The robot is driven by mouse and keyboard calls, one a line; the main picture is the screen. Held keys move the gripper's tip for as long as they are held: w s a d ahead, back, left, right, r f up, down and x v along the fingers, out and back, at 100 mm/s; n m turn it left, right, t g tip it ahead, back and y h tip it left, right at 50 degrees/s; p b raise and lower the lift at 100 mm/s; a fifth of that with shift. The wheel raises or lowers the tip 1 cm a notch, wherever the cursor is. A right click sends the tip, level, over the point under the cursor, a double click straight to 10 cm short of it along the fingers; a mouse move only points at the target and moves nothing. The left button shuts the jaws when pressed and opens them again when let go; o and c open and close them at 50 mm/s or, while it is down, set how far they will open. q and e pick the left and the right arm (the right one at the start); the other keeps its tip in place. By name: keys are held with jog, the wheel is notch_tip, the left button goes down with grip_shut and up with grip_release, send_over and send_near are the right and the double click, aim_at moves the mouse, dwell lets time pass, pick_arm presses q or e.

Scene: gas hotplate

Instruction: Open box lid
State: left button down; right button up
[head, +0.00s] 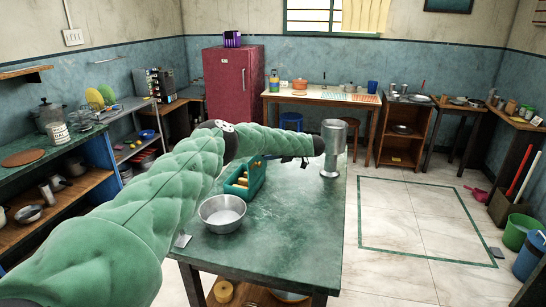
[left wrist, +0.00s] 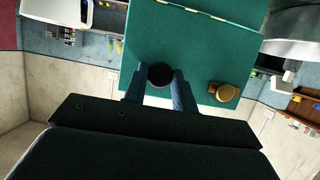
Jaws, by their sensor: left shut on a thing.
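A teal box (head: 236,187) with yellow things inside stands on the green table, partly hidden by my left arm. In the left wrist view a flat teal panel (left wrist: 195,60), apparently its lid, faces the camera, with yellow bits along its upper picture edge. My left gripper (left wrist: 160,84) is shut on a round black knob (left wrist: 160,70) in front of this panel. In the head view the left gripper (head: 303,162) is small and dark, right of the box. How far the lid is raised is hard to tell. My right gripper is not in view.
A metal bowl (head: 222,212) stands on the table (head: 285,240) in front of the box. A tall metal cylinder (head: 333,150) stands close to my left gripper. The table's front right is clear. A brownish round thing (left wrist: 227,92) shows beside the knob.

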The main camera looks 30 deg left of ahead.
pick_arm(q)
jog(key=shift+f, duration=0.1)
jog(key=c, duration=1.1)
grip_release()
jog(key=shift+c, duration=0.2)
jog(key=b+v, duration=0.2)
jog(key=v, duration=0.5)
jog(key=shift+d, duration=0.3)
jog(key=shift+w, duration=0.1)
jog(key=shift+c, duration=0.2)
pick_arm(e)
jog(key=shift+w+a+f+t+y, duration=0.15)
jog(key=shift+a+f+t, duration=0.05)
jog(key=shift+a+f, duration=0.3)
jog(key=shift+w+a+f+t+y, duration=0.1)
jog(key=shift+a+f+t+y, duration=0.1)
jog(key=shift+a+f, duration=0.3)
